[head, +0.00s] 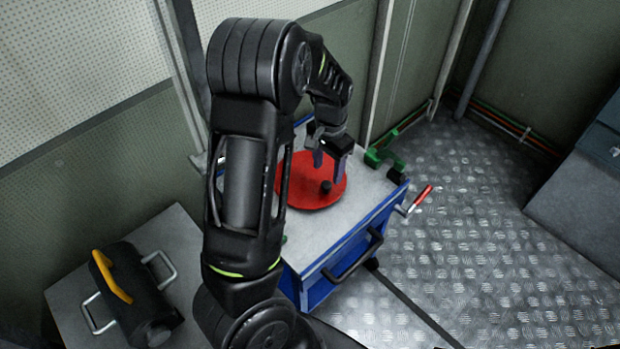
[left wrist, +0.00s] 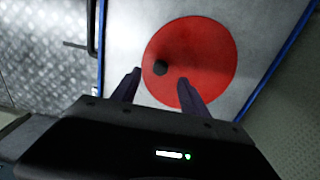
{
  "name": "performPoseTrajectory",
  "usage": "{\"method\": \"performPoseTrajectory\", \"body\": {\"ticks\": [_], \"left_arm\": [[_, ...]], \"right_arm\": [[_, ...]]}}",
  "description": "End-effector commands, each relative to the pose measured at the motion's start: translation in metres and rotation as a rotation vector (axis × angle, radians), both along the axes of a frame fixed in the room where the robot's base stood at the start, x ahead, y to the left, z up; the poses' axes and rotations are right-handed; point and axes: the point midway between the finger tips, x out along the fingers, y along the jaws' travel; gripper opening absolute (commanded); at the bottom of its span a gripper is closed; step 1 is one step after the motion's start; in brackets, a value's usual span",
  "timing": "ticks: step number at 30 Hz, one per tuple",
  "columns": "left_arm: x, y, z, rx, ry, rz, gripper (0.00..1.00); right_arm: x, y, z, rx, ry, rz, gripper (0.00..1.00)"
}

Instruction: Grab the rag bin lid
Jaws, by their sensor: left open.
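The rag bin lid (head: 312,190) is a round red disc with a small black knob (head: 325,187). It lies flat on the grey top of a blue cart, partly hidden by my left arm in the head view. My left gripper (head: 328,168) is open and empty, over the far right part of the lid. In the left wrist view the red lid (left wrist: 205,55) lies beyond the fingertips (left wrist: 158,82), and the black knob (left wrist: 160,68) shows between and just past them. The knob is not held. My right gripper is not in view.
The blue cart (head: 313,289) has a dark front handle (head: 352,262) and a red-gripped lever (head: 420,197) at its right corner. A green item (head: 384,158) sits at its back right edge. A black case with a yellow handle (head: 112,277) stands on a grey surface at left. Metal floor at right is open.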

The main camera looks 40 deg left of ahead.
Motion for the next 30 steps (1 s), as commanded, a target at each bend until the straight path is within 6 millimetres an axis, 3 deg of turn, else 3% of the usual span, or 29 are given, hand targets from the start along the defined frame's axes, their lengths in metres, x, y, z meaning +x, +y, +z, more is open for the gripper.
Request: {"method": "performPoseTrajectory", "body": {"ticks": [11, 21, 30], "left_arm": [[0.000, 0.000, -0.006, 0.000, 0.000, -0.001, 0.52], [-0.001, 0.001, -0.050, 0.000, 0.002, 0.000, 0.52], [0.000, 0.001, -0.056, 0.000, -0.001, -0.001, 0.52]], "right_arm": [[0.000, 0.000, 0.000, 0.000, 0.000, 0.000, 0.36], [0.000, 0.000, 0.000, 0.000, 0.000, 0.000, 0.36], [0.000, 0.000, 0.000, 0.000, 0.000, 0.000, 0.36]]}}
